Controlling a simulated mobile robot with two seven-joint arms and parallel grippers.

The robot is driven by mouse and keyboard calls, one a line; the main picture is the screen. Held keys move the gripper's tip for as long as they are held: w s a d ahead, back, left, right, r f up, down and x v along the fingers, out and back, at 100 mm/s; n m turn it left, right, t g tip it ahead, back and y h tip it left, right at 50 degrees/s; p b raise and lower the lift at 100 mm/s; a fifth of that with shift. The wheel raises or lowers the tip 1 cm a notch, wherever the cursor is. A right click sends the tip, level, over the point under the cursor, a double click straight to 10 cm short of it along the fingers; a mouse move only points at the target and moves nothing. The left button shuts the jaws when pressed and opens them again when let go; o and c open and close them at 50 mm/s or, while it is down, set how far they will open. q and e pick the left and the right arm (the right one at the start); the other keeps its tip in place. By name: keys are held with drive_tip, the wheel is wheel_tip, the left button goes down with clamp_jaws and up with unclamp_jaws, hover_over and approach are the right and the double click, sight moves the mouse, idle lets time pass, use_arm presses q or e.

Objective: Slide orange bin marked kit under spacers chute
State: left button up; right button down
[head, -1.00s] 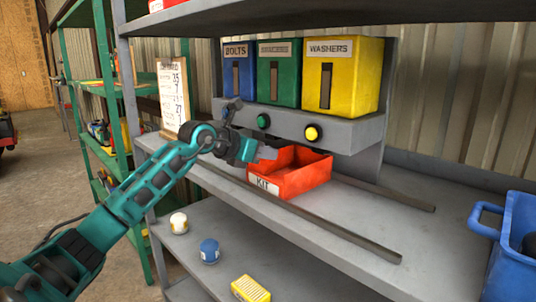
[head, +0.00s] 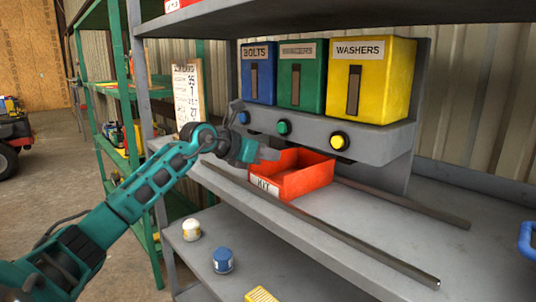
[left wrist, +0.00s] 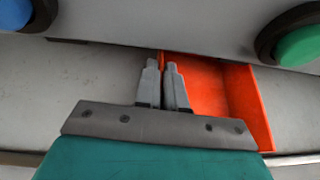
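The orange bin (head: 313,181), marked KIT on its front, sits on the grey shelf below the chute unit, partly under its ledge. In the head view it lies below and between the green and yellow buttons. The middle green chute box (head: 302,88) has a label too blurred to read, between BOLTS and WASHERS. My left gripper (head: 262,154) is at the bin's left wall. In the left wrist view its fingers (left wrist: 163,80) are close together, with the left edge of the bin (left wrist: 200,90) between them. My right gripper is not in view.
A blue BOLTS box (head: 257,85) and a yellow WASHERS box (head: 385,95) flank the green one. Two dark rails, the front one (head: 340,232) nearer me, run along the shelf.

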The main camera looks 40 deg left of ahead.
use_arm(q)
drive_tip(key=o, duration=0.5)
drive_tip(key=shift+c, duration=0.2)
drive_tip(key=shift+o, duration=0.3)
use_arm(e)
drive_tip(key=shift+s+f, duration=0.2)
use_arm(q)
drive_tip(key=shift+s, duration=0.1)
